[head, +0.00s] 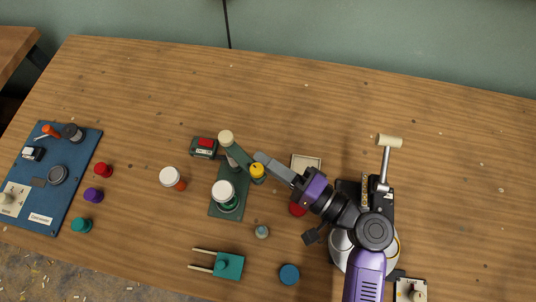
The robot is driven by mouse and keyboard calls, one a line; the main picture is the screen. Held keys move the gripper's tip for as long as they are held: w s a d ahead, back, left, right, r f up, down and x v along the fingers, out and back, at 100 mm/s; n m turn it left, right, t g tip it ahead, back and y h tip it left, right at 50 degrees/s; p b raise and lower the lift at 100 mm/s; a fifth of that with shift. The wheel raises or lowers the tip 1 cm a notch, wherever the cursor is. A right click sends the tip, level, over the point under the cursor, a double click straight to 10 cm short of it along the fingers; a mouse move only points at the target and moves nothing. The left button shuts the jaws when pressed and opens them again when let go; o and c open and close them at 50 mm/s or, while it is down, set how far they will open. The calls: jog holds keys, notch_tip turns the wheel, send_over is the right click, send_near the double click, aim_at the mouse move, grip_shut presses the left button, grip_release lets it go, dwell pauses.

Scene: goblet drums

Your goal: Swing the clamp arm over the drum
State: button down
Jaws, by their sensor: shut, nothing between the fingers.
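A green base plate (217,211) lies near the middle of the table. A goblet drum (223,190) with a white top and green body stands upright on it. The green clamp arm (240,155) lies behind the drum, slanting from a cream round end (226,137) at upper left to a yellow knob (257,170) at lower right. It is not over the drum. My gripper (260,157) is shut and empty, its tip beside the clamp arm near the yellow knob. Whether it touches the arm cannot be told.
A red-and-dark box (203,147) sits left of the cream end. A white-topped orange piece (171,178) stands left of the plate. A teal forked block (229,266), a small bottle (262,232) and a blue disc (290,274) lie in front. The table behind is clear.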

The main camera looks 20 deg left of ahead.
aim_at(252, 179)
jog(key=s+m+t, duration=0.1)
jog(key=s+m+t+h, duration=0.1)
jog(key=t, duration=0.1)
jog(key=s+m+t, duration=0.1)
jog(key=shift+a+f+t+h, duration=0.1)
jog(key=shift+a+t+h, duration=0.2)
jog(key=shift+t, duration=0.1)
jog(key=m+t, duration=0.1)
jog(key=s+m+t+h+b, duration=0.1)
jog(key=shift+s+a+t+h, duration=0.25)
jog(key=shift+a+t+h, duration=0.05)
jog(key=shift+s+a+m+t+h+b, duration=0.9)
jog(key=shift+s+a+m+t+h, duration=0.3)
jog(key=shift+s+a+t, duration=0.15)
